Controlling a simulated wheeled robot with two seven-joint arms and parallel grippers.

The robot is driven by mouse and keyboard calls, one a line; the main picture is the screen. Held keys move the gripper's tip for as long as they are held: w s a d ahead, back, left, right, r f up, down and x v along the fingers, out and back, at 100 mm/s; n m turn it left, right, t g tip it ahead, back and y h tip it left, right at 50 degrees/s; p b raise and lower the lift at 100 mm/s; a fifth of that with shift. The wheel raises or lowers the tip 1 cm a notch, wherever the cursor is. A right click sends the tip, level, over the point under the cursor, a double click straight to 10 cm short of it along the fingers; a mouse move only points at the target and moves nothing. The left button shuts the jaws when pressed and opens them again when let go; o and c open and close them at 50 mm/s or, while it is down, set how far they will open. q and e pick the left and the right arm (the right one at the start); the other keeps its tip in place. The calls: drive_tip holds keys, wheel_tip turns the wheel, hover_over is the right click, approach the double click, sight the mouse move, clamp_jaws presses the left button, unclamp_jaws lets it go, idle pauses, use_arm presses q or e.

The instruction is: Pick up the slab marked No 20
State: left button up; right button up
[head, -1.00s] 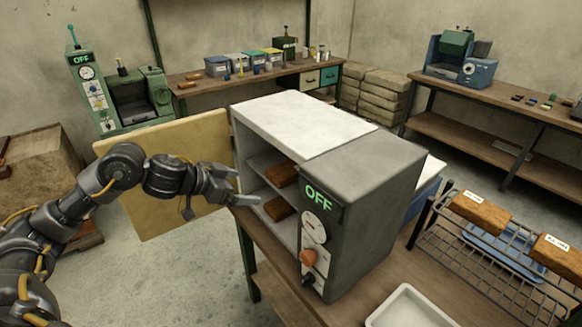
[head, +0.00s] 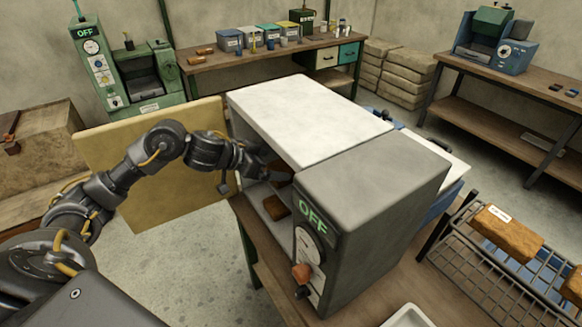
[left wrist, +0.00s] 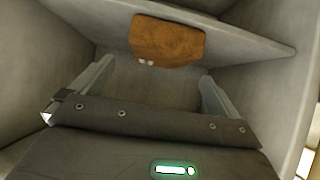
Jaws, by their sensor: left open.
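The grey oven (head: 360,200) stands open on its left side, with brown slabs on shelves inside. The lower slab (head: 275,207) shows on the lower shelf. The upper slab is mostly hidden behind my left gripper (head: 268,168), which reaches in through the opening. In the left wrist view the gripper (left wrist: 155,82) is open and empty, its two fingers apart. A brown slab (left wrist: 167,40) lies on a shelf (left wrist: 235,38) beyond the fingertips, with small pale marks on its edge. I cannot read a number on it. My right gripper is out of view.
The oven's tan door (head: 150,200) hangs open behind my left arm. The oven's display reads OFF. A wire rack (head: 480,265) at the right bears labelled slabs (head: 506,232), labels too small to read. A white tray (head: 408,316) sits at the front edge.

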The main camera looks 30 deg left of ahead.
sight(285, 166)
use_arm(q)
drive_tip(key=shift+x, duration=0.95)
drive_tip(key=p+x, duration=0.1)
drive_tip(key=x, duration=0.4)
drive_tip(key=shift+s, duration=0.1)
drive_tip(key=shift+c, duration=0.6)
drive_tip(key=c, duration=1.2)
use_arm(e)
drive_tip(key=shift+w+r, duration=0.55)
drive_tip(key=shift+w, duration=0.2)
